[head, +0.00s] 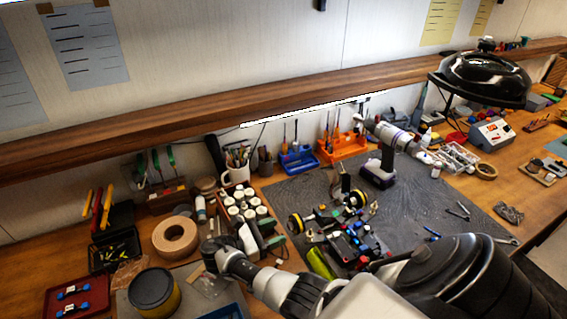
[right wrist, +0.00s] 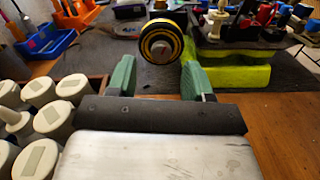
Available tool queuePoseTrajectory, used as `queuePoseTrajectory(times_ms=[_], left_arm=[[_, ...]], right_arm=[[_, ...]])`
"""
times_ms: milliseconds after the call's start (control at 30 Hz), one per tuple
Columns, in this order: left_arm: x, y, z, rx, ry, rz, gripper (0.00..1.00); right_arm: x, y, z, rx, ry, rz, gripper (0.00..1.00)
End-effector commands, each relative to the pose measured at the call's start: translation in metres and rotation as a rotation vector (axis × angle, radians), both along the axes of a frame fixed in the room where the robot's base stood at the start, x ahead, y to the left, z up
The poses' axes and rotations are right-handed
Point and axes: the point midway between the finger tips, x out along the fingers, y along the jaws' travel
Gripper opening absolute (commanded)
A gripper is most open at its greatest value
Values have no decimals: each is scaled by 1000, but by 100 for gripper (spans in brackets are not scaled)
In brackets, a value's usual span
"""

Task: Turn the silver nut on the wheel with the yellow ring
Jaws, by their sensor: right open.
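The car chassis (head: 345,237) lies on the dark mat. Its near wheel with a yellow ring (head: 296,223) faces my right gripper (head: 276,233). In the right wrist view this black wheel with the yellow ring (right wrist: 146,38) stands upright just beyond the fingertips, and the silver nut (right wrist: 161,52) shows at its centre. The two green fingers of my right gripper (right wrist: 159,75) are apart, with nothing between them. The nut is roughly in line with the gap, a little ahead of it. My left gripper is not in view.
White-capped bottles (right wrist: 45,118) stand in a box close to the left of my right gripper. A yellow-green support (right wrist: 235,77) is under the chassis, close to the right finger. The mat's right part is mostly clear.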

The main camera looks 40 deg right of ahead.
Motion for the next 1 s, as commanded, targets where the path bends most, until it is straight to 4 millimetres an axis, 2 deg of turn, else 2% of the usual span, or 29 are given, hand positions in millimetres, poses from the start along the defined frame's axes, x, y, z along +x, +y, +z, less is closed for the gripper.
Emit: queuePoseTrajectory(times_ms=[33,200,367,567,900,1000], left_arm=[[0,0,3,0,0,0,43],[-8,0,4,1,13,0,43],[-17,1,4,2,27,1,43],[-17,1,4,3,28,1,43],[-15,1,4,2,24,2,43],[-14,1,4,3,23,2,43]], right_arm=[[-3,-9,2,-4,0,1,51],[-8,-25,1,0,2,1,51],[-10,-29,0,1,2,1,51],[-10,-29,0,2,1,1,51],[-10,-29,0,1,2,1,1],[-9,-29,0,1,0,1,0]])
